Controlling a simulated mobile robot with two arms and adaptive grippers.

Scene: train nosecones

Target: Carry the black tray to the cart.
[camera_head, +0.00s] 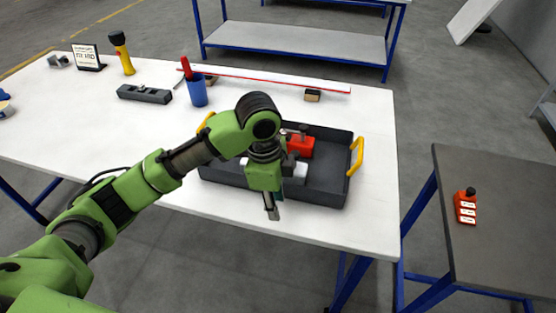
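The black tray (328,190) sits on the white table near its right front corner. It has yellow handles (356,156) at its right and left ends. A red item (301,147) and some grey and white parts lie in it. My green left arm crosses in front of the tray and hides much of its left half. My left gripper (271,208) points down at the tray's front edge; its fingers show edge-on, so its opening is unclear. My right gripper is out of view. A dark-topped stand with blue legs (500,220) at the right may be the cart.
A red bottle-like item with white labels (465,207) stands on the dark top. A floor gap separates table and stand.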

